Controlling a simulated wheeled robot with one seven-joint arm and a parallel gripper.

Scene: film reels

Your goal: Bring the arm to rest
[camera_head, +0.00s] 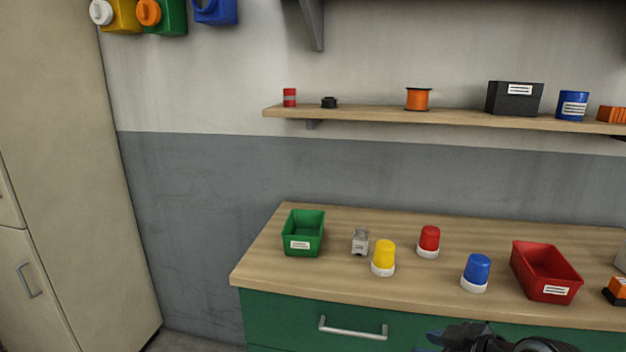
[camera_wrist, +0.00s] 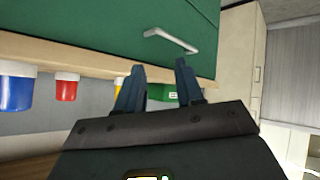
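My gripper (camera_wrist: 157,85) shows in the wrist view with its two dark fingers apart and nothing between them. In the head view only a part of my gripper (camera_head: 436,338) shows at the bottom edge, in front of the green drawers and below the counter top. The wrist view is turned over, with the counter's contents hanging down in the picture. My gripper touches nothing that I can see.
A drawer handle (camera_head: 353,330) sticks out below. A shelf (camera_head: 380,115) hangs above.

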